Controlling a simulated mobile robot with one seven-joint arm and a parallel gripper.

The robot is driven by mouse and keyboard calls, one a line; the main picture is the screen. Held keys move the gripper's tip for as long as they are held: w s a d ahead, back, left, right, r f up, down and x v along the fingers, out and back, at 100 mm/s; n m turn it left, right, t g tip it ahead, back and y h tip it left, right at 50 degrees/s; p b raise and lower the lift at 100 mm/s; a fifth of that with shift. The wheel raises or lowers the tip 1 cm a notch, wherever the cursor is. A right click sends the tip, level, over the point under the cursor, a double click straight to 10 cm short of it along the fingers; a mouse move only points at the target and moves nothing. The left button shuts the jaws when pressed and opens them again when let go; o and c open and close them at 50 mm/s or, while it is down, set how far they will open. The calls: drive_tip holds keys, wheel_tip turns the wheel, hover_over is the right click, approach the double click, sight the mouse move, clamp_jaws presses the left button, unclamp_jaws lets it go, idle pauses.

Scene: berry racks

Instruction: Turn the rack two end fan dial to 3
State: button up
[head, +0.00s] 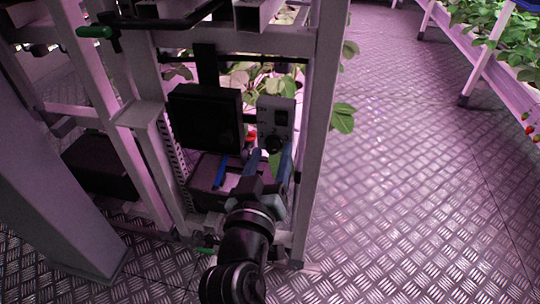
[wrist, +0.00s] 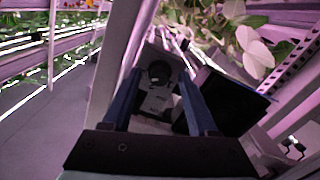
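The fan dial (head: 273,143) is a round black knob low on a small light-grey control box (head: 276,112) mounted at the rack end. It also shows in the wrist view (wrist: 158,72) on the face of the grey box (wrist: 157,100). My gripper (head: 270,151) is open in front of the box, its two blue fingers apart. In the wrist view my gripper (wrist: 158,78) has one finger on each side of the dial. I cannot tell whether the fingers touch it. The dial's setting is too small to read.
A black square panel (head: 205,118) stands left of the control box, close to one finger. A rack post (head: 319,120) rises just right of the box. A black bar with a green end (head: 95,31) crosses above. The metal floor (head: 400,180) to the right is clear.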

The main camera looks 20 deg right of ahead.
drive_tip(key=shift+s, duration=0.1)
drive_tip(key=p+v, duration=0.2)
drive_tip(key=v, duration=1)
drive_tip(key=shift+s+a, duration=0.3)
drive_tip(key=w+a+r+t+y+p, duration=0.1)
drive_tip(key=w+r+t+p, duration=0.15)
drive_tip(key=r, duration=0.55)
drive_tip(key=w+a+r+t+y+p, duration=0.1)
drive_tip(key=w+r+p, duration=0.15)
drive_tip(key=r, duration=0.65)
drive_tip(key=s+a+r+n+t+y+p, duration=0.1)
drive_tip(key=s+a+r+t+y+p, duration=0.15)
drive_tip(key=r, duration=0.95)
drive_tip(key=s+a+r+n+t+y+p, duration=0.1)
drive_tip(key=a+r+t+y+p, duration=0.2)
drive_tip(key=r, duration=0.9)
drive_tip(key=s+a+r+n+t+y+p, duration=0.1)
drive_tip(key=s+r+t+y+p, duration=0.2)
drive_tip(key=r, duration=0.9)
wheel_tip(320, 180, up, 37)
drive_tip(key=w+p, duration=0.1)
drive_tip(key=p, duration=3.5)
drive_tip(key=shift+f+t+h, duration=0.2)
drive_tip(key=shift+t+h, duration=0.1)
drive_tip(key=shift+h, duration=0.15)
drive_tip(key=shift+w, duration=0.15)
